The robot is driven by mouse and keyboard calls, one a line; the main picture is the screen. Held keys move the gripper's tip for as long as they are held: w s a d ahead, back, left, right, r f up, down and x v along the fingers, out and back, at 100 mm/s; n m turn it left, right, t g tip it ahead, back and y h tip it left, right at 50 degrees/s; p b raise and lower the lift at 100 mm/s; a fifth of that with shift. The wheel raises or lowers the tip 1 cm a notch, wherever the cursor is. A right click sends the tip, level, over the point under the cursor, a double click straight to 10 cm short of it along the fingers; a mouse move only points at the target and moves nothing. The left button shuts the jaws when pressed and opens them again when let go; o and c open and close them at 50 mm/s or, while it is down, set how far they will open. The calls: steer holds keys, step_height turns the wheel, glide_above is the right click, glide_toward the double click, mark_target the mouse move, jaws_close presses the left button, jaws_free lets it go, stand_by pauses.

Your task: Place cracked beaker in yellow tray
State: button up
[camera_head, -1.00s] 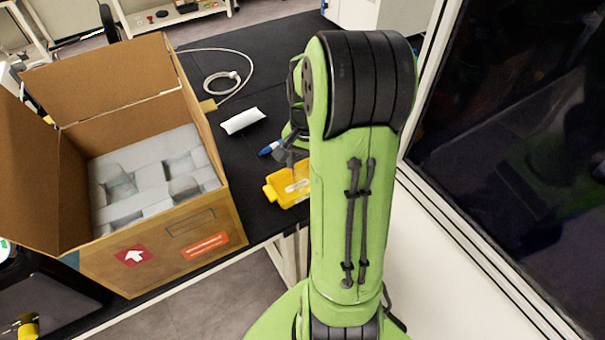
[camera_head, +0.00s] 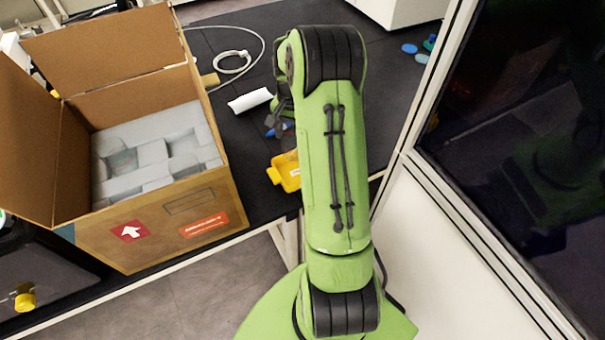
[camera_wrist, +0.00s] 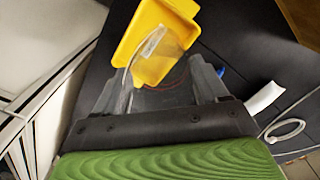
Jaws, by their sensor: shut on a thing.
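My gripper (camera_wrist: 160,82) is shut on the cracked beaker (camera_wrist: 168,42), a clear glass piece seen faintly between and beyond the fingers in the wrist view. The cracks cannot be made out. The yellow tray (camera_wrist: 127,48) lies behind the beaker in that view, and the beaker overlaps it; whether they touch I cannot tell. In the head view the yellow tray (camera_head: 287,172) sits near the front edge of the black table, partly hidden by my arm. The beaker is not discernible there, and my fingers are mostly hidden behind my arm.
A large open cardboard box (camera_head: 150,232) with grey foam stands left of the tray. A white roll-like object (camera_head: 250,101), a blue item (camera_head: 280,129) and a white cable (camera_head: 235,62) lie on the black table (camera_head: 225,133). A glass-fronted cabinet (camera_head: 520,130) stands at right.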

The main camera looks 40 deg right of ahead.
step_height(320, 180, down, 10)
steer(key=shift+w+b, duration=0.1)
steer(key=shift+b, duration=0.25)
steer(key=shift+f, duration=0.1)
steer(key=shift+f, duration=0.1)
steer(key=o, duration=1.1)
steer(key=shift+c, duration=0.2)
step_height(320, 180, up, 13)
steer(key=shift+f+p, duration=0.2)
steer(key=shift+p, duration=0.5)
